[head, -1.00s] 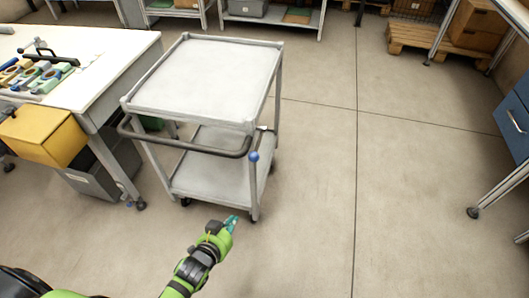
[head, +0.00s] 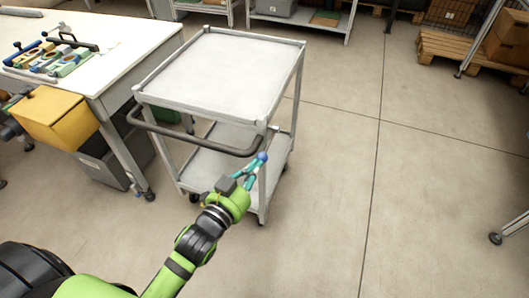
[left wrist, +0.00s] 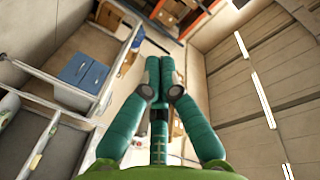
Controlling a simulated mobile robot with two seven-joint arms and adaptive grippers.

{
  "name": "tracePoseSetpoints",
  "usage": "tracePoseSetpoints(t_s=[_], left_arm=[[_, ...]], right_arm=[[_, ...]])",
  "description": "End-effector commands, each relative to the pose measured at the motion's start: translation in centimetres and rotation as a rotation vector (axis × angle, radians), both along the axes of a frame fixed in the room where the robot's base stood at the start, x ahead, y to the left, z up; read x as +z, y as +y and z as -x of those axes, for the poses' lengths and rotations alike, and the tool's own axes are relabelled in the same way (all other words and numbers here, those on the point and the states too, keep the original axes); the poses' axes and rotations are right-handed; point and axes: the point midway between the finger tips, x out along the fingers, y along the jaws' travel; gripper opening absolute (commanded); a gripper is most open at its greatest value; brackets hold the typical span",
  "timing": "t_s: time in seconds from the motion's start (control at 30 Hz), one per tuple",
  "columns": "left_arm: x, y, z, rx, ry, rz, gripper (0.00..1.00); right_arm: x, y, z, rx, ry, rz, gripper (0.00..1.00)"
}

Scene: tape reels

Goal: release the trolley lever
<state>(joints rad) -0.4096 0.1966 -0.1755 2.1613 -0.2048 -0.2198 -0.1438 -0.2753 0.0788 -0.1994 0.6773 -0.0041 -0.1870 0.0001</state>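The grey trolley (head: 220,72) stands in the middle of the head view, with a dark push handle along its near side. Its lever ends in a blue ball knob (head: 262,156) at the near right corner. My left gripper (head: 257,168) is at the knob, its teal fingers pointing up at it from below. In the left wrist view the finger ends (left wrist: 160,78) lie close together, and the knob does not show there. My right gripper is not in view.
A white table (head: 110,42) with coloured reel parts and a yellow bin (head: 55,117) stands left of the trolley. A grey crate (head: 112,160) is under it. The floor (head: 330,180) right of the trolley is clear. A pallet with boxes (head: 470,52) is at the far right.

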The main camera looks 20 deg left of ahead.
Motion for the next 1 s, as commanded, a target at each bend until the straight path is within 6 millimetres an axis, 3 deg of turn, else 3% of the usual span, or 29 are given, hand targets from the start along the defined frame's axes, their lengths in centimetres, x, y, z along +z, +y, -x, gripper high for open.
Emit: tracePoseSetpoints(t_s=[0.17, 0.53, 0.6, 0.7, 1.0], left_arm=[[0.1, -0.4, -2.4, 0.000, -0.004, 0.001, 0.00], [-0.4, -1.9, -9.9, 0.000, -0.003, 0.001, 0.00], [-2.1, -1.1, -9.1, 0.001, 0.006, -0.002, 0.00], [-3.0, -0.5, -8.6, 0.001, 0.004, -0.001, 0.00], [-3.9, 0.1, -8.2, 0.000, 0.000, 0.001, 0.00]], right_arm=[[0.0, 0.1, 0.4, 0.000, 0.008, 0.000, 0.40], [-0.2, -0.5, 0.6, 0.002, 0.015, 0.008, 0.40], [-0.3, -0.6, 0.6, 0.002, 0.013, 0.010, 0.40], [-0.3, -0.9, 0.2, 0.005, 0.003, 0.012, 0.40], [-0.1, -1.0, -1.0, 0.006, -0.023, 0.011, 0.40]])
